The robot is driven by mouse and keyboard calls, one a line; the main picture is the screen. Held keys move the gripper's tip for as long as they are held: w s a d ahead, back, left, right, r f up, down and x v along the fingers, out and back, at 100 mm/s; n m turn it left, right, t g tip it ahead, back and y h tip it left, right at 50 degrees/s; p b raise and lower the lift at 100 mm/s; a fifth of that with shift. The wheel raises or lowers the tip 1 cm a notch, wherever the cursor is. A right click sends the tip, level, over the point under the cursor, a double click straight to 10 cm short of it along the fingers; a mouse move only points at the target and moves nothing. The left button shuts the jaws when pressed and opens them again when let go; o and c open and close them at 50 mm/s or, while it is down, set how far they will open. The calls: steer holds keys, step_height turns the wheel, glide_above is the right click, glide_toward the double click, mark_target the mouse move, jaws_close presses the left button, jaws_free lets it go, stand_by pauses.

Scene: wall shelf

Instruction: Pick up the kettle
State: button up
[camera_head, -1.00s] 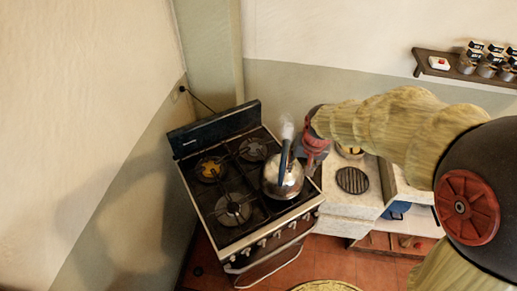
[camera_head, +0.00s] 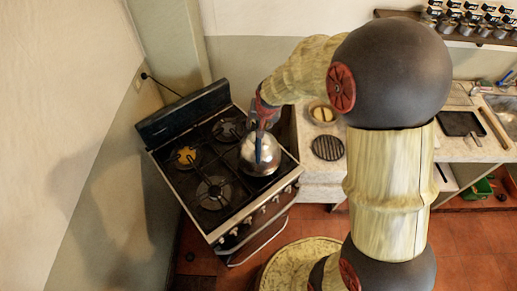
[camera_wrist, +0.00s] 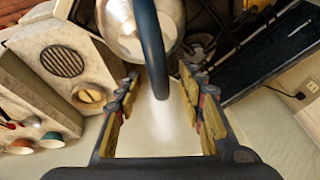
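The silver kettle (camera_head: 271,158) stands on the right front burner of the stove, with a dark blue arched handle (camera_head: 258,146). My gripper (camera_head: 262,113) is close at the kettle's upper, far side in the head view, partly hiding it. In the wrist view my gripper (camera_wrist: 160,74) is open, with one finger on each side of the blue handle (camera_wrist: 148,35). Gaps show between both fingers and the handle. The kettle's shiny body (camera_wrist: 122,28) lies beyond the fingertips. White steam shows near the handle.
The black stove (camera_head: 190,195) has other burners left of the kettle. A pale counter (camera_head: 320,172) with a round grill stands close on its right. A wall shelf (camera_head: 455,35) with jars is at upper right.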

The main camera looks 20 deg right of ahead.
steer(key=shift+w+f, duration=0.15)
steer(key=shift+f, duration=0.05)
steer(key=shift+c, duration=0.7)
jaws_close()
stand_by(0.5)
steer(key=shift+r, duration=0.15)
